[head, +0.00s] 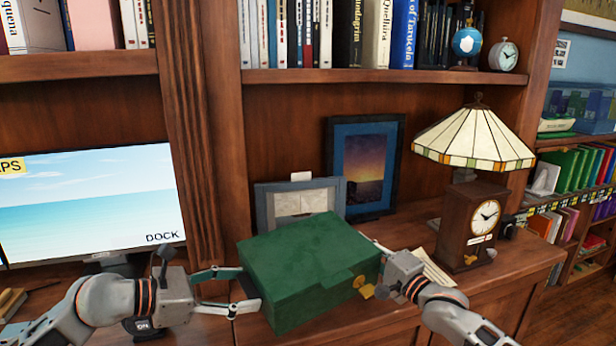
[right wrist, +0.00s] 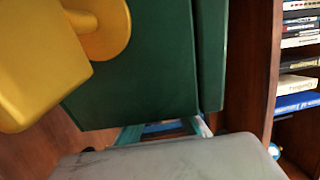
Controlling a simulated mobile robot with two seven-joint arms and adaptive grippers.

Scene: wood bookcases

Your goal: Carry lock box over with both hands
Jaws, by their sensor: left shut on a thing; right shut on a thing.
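The green lock box (head: 300,265) is between my two grippers in the head view, in front of the picture frames, with a yellow lock (head: 362,284) on its front right. I cannot tell whether it touches the desk top. My left gripper (head: 238,290) is shut on the box's left end, where a dark handle (head: 248,285) shows. My right gripper (head: 382,268) is shut on the right end; its fingertips are partly hidden. In the right wrist view the green box (right wrist: 130,70) fills the middle, with the yellow lock (right wrist: 40,60) close at upper left.
The desk top (head: 400,225) runs under the bookcase. A monitor (head: 90,205) stands at left. A grey frame (head: 300,200) and a blue frame (head: 364,165) stand behind the box. A stained-glass lamp (head: 474,140) and a wooden clock (head: 468,225) stand at right.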

